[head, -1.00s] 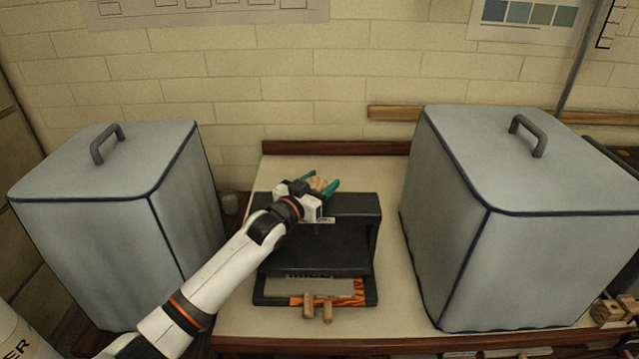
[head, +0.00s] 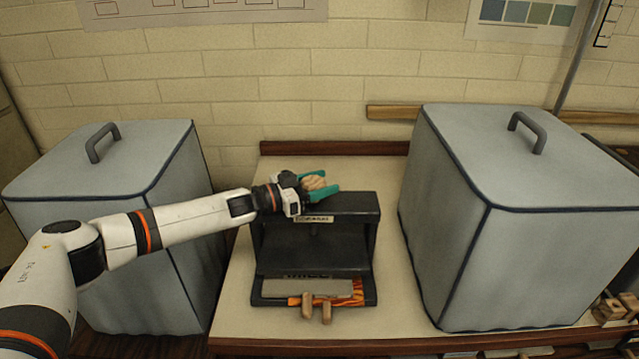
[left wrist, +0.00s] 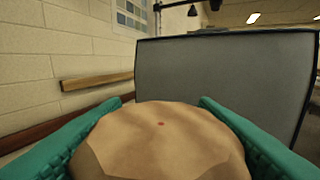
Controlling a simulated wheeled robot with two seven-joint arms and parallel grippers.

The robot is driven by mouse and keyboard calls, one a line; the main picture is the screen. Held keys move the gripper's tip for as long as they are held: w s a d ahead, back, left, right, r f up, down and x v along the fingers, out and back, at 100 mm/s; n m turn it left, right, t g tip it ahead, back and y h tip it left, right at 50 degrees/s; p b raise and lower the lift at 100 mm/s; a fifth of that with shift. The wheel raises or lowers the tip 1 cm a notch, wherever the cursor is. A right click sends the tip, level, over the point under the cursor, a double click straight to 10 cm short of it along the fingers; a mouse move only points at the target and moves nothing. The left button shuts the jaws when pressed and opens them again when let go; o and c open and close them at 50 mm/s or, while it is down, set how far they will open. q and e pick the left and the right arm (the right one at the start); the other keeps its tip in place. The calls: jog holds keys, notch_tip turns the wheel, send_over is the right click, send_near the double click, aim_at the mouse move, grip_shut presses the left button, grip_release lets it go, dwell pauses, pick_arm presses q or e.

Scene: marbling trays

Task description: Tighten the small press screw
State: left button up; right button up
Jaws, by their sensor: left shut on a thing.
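The small press (head: 345,205) is a black frame in the middle of the table, with a dark screw shaft (head: 314,230) under its top beam. Its screw knob (head: 315,183) is wooden and lobed and sits above the beam. My left gripper (head: 322,186) has teal fingers and is shut on the knob, reaching it from the left. In the left wrist view the knob (left wrist: 160,140) fills the space between both fingers, with a small red dot on it. My right gripper is not in view.
Large grey covered boxes with handles stand on both sides, the left box (head: 100,190) behind my arm and the right box (head: 530,220) close to the press. The table (head: 390,320) is clear around the press.

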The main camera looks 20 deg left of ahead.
aim_at(321, 182)
pick_arm(q)
jog(key=shift+m+g+h+b, duration=0.35)
jog(key=shift+m+g+h, duration=0.55)
jog(key=shift+g, duration=0.2)
jog(key=m+g+h+b, duration=0.1)
jog(key=m+g+b, duration=0.1)
jog(key=b, duration=0.1)
jog(key=m+g+h+b, duration=0.1)
jog(key=g+b, duration=0.2)
jog(key=b, duration=0.1)
jog(key=m+g+h+b, duration=0.1)
jog(key=m+g+b, duration=0.1)
jog(key=g+b, duration=0.1)
jog(key=shift+s+d+f+m, duration=0.2)
jog(key=shift+s+m, duration=0.1)
jog(key=shift+s, duration=0.1)
jog(key=shift+s+r+m+g+b, duration=0.1)
jog(key=shift+r+m+g+b, duration=0.2)
jog(key=shift+g+b, duration=0.55)
jog(key=o, duration=1)
notch_tip(321, 182, up, 9)
jog(key=shift+d+f, duration=0.1)
jog(key=shift+f, duration=0.05)
jog(key=shift+r, duration=0.65)
